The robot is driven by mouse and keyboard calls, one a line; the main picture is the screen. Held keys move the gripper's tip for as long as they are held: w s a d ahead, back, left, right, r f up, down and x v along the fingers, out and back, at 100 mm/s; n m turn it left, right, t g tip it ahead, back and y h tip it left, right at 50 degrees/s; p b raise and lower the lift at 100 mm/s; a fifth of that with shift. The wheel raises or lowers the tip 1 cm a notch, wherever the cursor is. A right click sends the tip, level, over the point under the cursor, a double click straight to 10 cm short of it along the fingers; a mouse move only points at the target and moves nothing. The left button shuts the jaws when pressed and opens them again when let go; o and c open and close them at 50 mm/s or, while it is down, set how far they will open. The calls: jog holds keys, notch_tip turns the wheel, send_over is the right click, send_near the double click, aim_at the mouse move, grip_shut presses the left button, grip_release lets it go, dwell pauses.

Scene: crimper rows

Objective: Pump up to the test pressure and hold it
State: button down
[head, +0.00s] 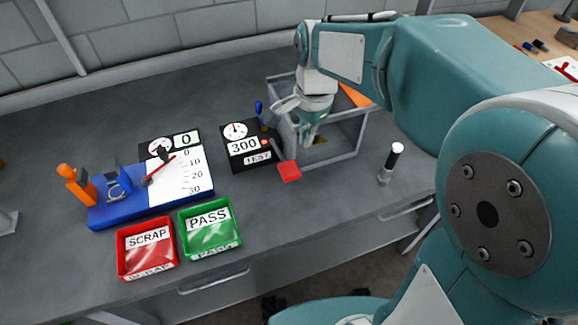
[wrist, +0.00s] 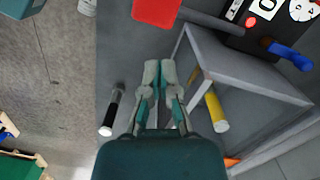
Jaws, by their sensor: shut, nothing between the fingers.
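The black test unit (head: 250,165) stands mid-table, with a round dial (head: 235,130), a panel reading 300 and a TEST label. Its needle is too small to read well. A lever with a red square end (head: 289,171) sticks out at its right front; the red end also shows in the wrist view (wrist: 156,11). A blue handle (head: 260,109) is at its back right, also in the wrist view (wrist: 289,53). My gripper (head: 310,138) is shut and empty, right of the unit at the grey open-framed bin. In the wrist view its fingertips (wrist: 158,66) point toward the red end, apart from it.
The grey bin (head: 345,153) holds a yellow cylinder (wrist: 216,110) and something orange (head: 354,95). A black-and-silver cylinder (head: 390,163) stands right of it. A blue fixture (head: 125,205) with a scale stands left. Red SCRAP (head: 147,262) and green PASS (head: 210,240) trays lie in front.

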jog(key=r, duration=0.5)
jog(key=shift+w+d, duration=0.2)
dwell(1.5)
jog(key=s+d+n+t, duration=0.3)
jog(key=s+d+n, duration=0.1)
jog(key=s, duration=0.3)
jog(key=s+d+n+t+h, duration=0.1)
jog(key=s+d+n+t, duration=0.2)
jog(key=s+n, duration=0.3)
jog(key=shift+s+d+f+n, duration=0.4)
jog(key=shift+s+f, duration=0.05)
jog(key=shift+s, duration=0.55)
dwell(3.5)
